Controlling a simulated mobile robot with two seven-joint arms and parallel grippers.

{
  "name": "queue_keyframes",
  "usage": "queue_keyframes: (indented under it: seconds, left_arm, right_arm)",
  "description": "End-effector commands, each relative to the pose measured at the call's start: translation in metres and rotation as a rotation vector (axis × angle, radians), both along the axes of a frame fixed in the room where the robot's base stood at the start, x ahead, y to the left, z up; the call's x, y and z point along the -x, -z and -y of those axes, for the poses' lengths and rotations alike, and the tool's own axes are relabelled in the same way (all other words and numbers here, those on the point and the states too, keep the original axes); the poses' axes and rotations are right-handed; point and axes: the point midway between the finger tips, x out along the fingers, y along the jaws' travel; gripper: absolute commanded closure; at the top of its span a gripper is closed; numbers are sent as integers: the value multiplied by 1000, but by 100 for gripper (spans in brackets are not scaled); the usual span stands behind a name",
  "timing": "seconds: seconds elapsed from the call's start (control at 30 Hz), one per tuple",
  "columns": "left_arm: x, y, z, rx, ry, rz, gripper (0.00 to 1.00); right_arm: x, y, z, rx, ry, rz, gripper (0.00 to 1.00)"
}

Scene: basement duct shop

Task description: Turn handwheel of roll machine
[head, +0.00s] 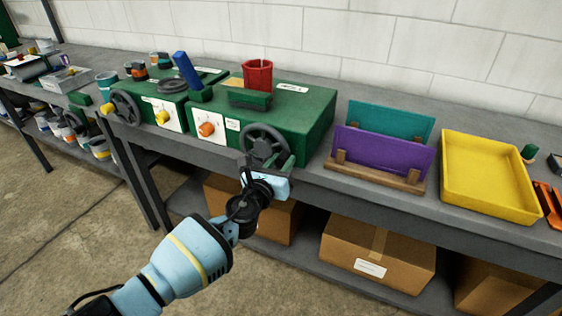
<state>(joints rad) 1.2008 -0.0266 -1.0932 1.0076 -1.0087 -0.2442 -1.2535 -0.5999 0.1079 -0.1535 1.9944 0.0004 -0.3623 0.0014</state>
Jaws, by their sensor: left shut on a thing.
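A green machine (312,122) stands on the grey bench with a red cylinder (258,74) on top and an orange knob (207,129) on its front. Its dark spoked handwheel (258,136) is on the front, toward the right. My left gripper (273,166) reaches up from below and is shut at the lower right part of this handwheel. The gripper body hides the exact contact. A second green machine (196,76) to the left has a blue lever (182,68), a yellow knob (162,117) and its own handwheel (125,107). My right gripper is not in view.
Right of the machine, a wooden rack (375,178) holds a purple panel (382,152) and a teal panel (392,118). Beyond is a yellow tray (487,176). Cardboard boxes (377,253) sit on the lower shelf. The concrete floor in front is clear.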

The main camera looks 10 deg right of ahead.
Motion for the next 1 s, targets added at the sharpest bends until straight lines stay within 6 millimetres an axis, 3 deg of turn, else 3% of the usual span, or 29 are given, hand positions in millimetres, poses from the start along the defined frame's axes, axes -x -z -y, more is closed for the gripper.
queue_keyframes:
  seconds: [0.3, 0.33, 0.4, 0.77, 1.0]
  left_arm:
    - [1, 2, 0, -8, 2, 3, 100]
    - [1, 2, 0, -8, 2, 3, 68]
    - [1, 2, 0, -7, 2, 2, 60]
    - [4, 0, -3, -5, 0, 2, 60]
    - [29, -5, -22, -5, 2, 8, 60]
  right_arm:
    - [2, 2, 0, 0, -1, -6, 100]
    - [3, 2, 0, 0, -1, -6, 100]
    - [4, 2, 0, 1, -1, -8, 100]
    - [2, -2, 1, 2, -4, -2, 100]
    - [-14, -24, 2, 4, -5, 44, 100]
